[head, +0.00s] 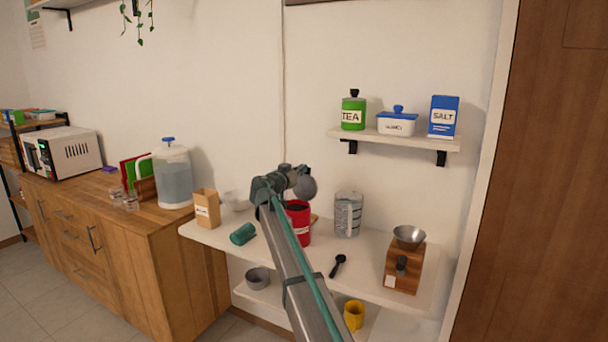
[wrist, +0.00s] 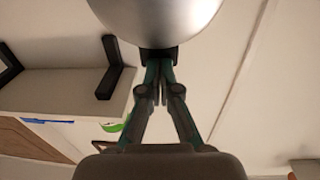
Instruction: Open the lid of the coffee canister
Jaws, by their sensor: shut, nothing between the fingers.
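The red coffee canister (head: 298,228) stands upright on the white table behind my arm, which hides part of it. Its dark top opening shows. A round grey metal lid (head: 306,188) stands tilted up above the canister, close to my gripper (head: 298,173). In the wrist view the lid (wrist: 155,18) fills the top centre, with a dark piece (wrist: 158,58) on its lower edge. The fingers of my gripper (wrist: 160,72) are together, with their tips right at this dark piece. Whether they touch it, and how the lid joins the canister, I cannot tell.
A glass jug (head: 348,215) and a wooden grinder (head: 405,265) stand to the right. A dark scoop (head: 338,265), a green cylinder on its side (head: 243,234) and a paper bag (head: 206,208) share the table. A wall shelf (head: 390,140) holds canisters above right.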

